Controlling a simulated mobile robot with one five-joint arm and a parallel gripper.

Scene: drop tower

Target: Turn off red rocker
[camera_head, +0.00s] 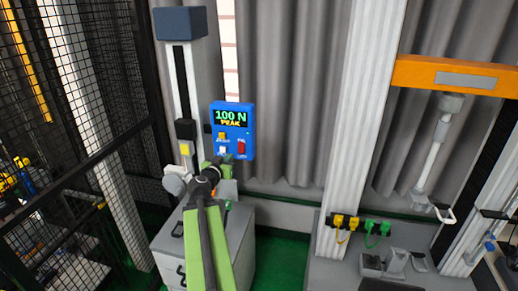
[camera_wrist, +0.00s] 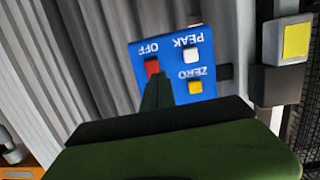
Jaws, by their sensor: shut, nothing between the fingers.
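A blue force gauge (camera_head: 232,131) shows "100 N PEAK" on its lit display. The red rocker (camera_head: 241,147) is on its lower right. In the wrist view the gauge (camera_wrist: 170,53) appears upside down, and the red rocker (camera_wrist: 152,67) sits beside the "OFF" label. My gripper (camera_head: 217,163) is just below and left of the rocker in the head view. In the wrist view my gripper (camera_wrist: 158,84) is shut and empty, its tip overlapping the rocker's lower edge. I cannot tell whether it touches.
A yellow button (camera_head: 222,136) and a white button (camera_head: 222,150) sit left of the rocker on the gauge. A grey column with a dark rail (camera_head: 181,85) stands to the left. An orange crossbar (camera_head: 460,77) is at the right. Black mesh fencing (camera_head: 75,100) bounds the left.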

